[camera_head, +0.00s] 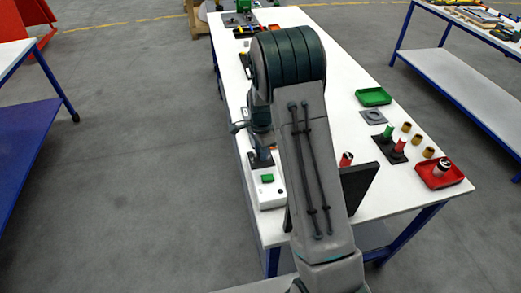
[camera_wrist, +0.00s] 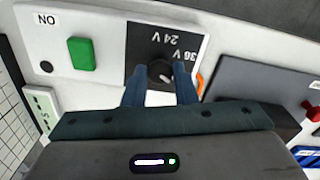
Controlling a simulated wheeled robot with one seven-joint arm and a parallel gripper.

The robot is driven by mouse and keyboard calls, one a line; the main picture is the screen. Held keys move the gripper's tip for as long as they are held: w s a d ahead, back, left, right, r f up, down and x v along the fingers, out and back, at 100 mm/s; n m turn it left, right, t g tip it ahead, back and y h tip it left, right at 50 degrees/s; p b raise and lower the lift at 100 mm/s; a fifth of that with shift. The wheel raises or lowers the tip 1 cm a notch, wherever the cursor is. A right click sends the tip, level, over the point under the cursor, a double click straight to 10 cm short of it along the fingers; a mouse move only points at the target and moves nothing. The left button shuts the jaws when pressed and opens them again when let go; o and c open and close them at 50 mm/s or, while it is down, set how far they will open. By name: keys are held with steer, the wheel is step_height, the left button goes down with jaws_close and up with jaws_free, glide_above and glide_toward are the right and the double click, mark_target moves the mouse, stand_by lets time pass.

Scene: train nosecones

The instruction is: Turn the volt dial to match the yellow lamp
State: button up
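The volt dial (camera_wrist: 160,70) is a dark round knob with a pale mark, on a black panel (camera_wrist: 138,40) labelled 24 V and 36 V. It shows in the wrist view, upper middle. My gripper (camera_wrist: 160,76) has its two blue fingers apart, one on each side of the dial; I cannot tell whether they touch it. In the head view my arm covers much of the white control box (camera_head: 269,193), with the gripper over its far part. No lit yellow lamp is clear; a small orange edge (camera_wrist: 200,84) shows beside the right finger.
A green button (camera_wrist: 81,53) sits left of the dial, near an ON label. A dark upright plate (camera_head: 357,185) stands right of the box. A green tray (camera_head: 373,97) and red tray (camera_head: 440,184) lie at the table's right, with cylinders between.

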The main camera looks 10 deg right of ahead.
steer(key=c, duration=0.4)
steer(key=n+b, duration=0.3)
steer(key=shift+f+n, duration=0.15)
steer(key=shift+n, duration=0.15)
steer(key=n+b, duration=0.2)
steer(key=n, duration=0.2)
steer(key=shift+n+b, duration=0.3)
steer(key=shift+b, duration=0.1)
steer(key=shift+r+n+b, duration=0.2)
steer(key=shift+n+b, duration=0.5)
steer(key=shift+n, duration=1.1)
steer(key=o, duration=1)
